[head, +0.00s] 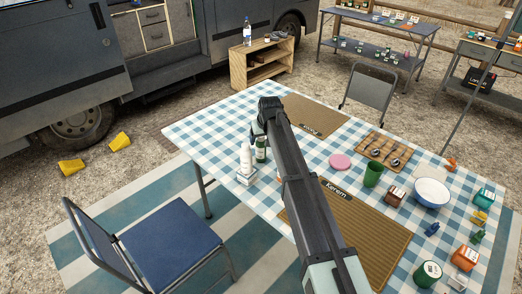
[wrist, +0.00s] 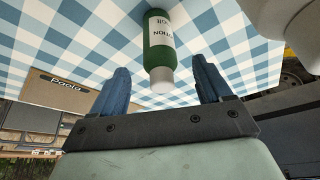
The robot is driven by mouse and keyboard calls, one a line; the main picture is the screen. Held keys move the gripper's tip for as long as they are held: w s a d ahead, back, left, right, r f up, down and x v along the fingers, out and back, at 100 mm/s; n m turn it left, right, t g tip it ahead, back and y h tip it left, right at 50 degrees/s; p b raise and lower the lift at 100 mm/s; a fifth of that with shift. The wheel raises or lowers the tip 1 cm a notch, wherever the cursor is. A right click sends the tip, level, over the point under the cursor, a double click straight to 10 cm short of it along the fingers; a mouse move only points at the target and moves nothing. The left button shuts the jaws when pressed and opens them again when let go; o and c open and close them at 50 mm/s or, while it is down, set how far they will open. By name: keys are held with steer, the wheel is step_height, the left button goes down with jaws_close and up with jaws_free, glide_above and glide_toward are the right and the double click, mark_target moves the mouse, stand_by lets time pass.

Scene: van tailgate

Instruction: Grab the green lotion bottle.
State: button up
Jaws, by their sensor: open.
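The green lotion bottle (wrist: 160,45) has a white label and a white cap. In the wrist view it is at the top middle, ahead of and between the two finger tips of my gripper (wrist: 160,80). My gripper is open, with nothing between the fingers that I can see touching. In the head view the lotion bottle (head: 261,150) stands upright on the checked table, just left of my arm. My gripper (head: 262,128) is close beside it there, partly hidden by the arm.
The checked tablecloth (head: 215,130) is clear at the left end. Woven placemats (head: 385,245), a green cup (head: 373,174) and a white bowl (head: 431,192) lie right of my arm.

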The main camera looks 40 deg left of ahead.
mark_target(261, 145)
steer(key=shift+x, duration=3.15)
steer(key=shift+a, duration=0.1)
steer(key=shift+r, duration=0.1)
steer(key=shift+c, duration=0.2)
steer(key=c, duration=1.1)
steer(key=shift+w, duration=0.1)
steer(key=shift+c, duration=0.2)
